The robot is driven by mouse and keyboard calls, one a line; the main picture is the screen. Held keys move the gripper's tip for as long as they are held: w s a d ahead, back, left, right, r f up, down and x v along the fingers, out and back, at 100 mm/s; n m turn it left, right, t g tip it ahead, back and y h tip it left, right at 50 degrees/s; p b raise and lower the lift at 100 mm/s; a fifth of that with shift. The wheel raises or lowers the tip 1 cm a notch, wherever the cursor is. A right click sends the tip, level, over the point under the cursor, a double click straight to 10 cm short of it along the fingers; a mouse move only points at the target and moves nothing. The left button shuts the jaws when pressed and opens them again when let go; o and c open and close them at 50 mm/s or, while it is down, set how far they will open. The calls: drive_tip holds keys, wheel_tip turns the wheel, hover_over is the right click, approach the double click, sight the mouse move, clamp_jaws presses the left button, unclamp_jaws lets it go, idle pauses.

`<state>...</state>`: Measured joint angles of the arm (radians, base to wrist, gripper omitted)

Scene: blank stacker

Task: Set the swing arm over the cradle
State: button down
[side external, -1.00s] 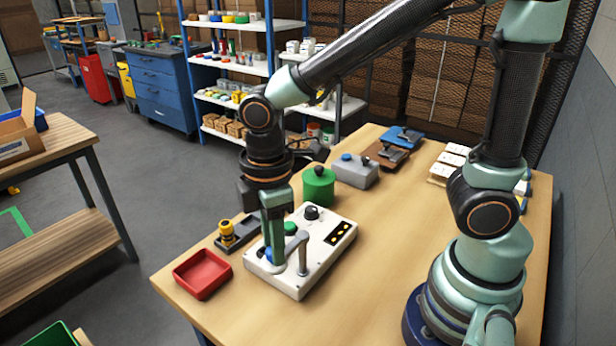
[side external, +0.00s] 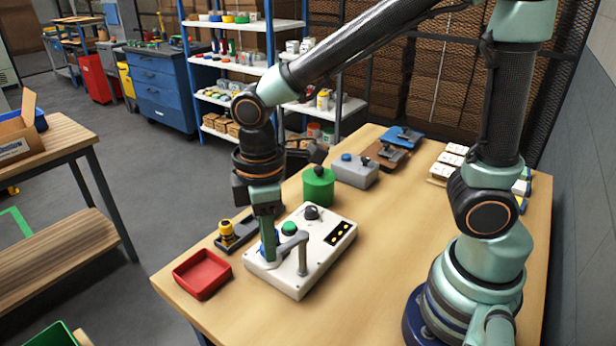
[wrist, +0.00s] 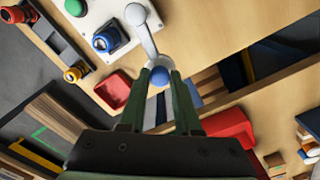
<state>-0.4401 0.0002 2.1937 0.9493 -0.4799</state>
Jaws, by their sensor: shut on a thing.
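The swing arm (side external: 293,242) is a grey bar on an upright post, mounted on the white panel box (side external: 325,262). In the wrist view the swing arm (wrist: 148,38) runs from its pivot down to a blue ball knob (wrist: 158,76). My gripper (side external: 269,252) is at the arm's free end, low over the panel's left part. In the wrist view its green fingers (wrist: 159,84) are shut on the blue knob. A small dark square mount with a white and blue part (wrist: 108,38) sits beside the arm; I cannot tell whether it is the cradle.
A green button (side external: 289,229) and a black knob (side external: 311,212) are on the panel. A red tray (side external: 202,273) and a yellow-topped control (side external: 226,229) stand to its left. A green canister (side external: 318,187) and a grey box (side external: 355,170) stand behind.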

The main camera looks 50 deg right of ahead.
drive_tip(key=shift+w+d+r+m, duration=0.1)
drive_tip(key=shift+w+d+m, duration=1.05)
drive_tip(key=shift+m, duration=1.55)
drive_tip(key=shift+w+d+f+m, duration=0.1)
drive_tip(key=shift+w+d+m, duration=1.05)
drive_tip(key=shift+m, duration=1.55)
drive_tip(key=shift+w+d+r+m, duration=0.1)
drive_tip(key=shift+w+d+m, duration=1)
drive_tip(key=shift+m, duration=1.6)
drive_tip(key=shift+s+d, duration=0.25)
drive_tip(key=shift+d, duration=0.05)
drive_tip(key=c, duration=0.6)
unclamp_jaws()
wheel_tip(320, 180, up, 12)
drive_tip(key=shift+s, duration=0.1)
